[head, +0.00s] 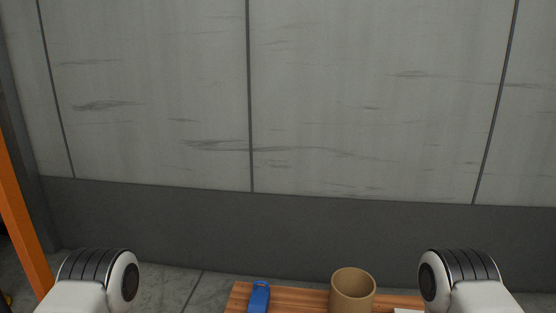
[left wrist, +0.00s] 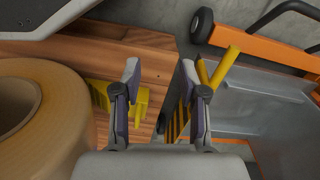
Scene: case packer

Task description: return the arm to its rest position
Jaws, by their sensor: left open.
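My left gripper (left wrist: 160,75) shows in the left wrist view with its two fingers spread and nothing between the tips. It is over the edge of a wooden tabletop (left wrist: 150,42), between a large tan roll (left wrist: 60,135) on the left and an orange frame on the right. In the head view both of my arms show only as white and dark rounded links at the bottom left and bottom right. Neither gripper is in the head view, and my right gripper is in no view.
The tabletop (head: 310,295) carries a blue item (head: 259,297) and a tan open-topped cylinder (head: 352,291). A yellow part (left wrist: 140,105) lies near the left fingers. An orange wheeled frame (left wrist: 262,45) and grey metal panel (left wrist: 265,110) stand beside the table. A grey wall (head: 360,90) is behind.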

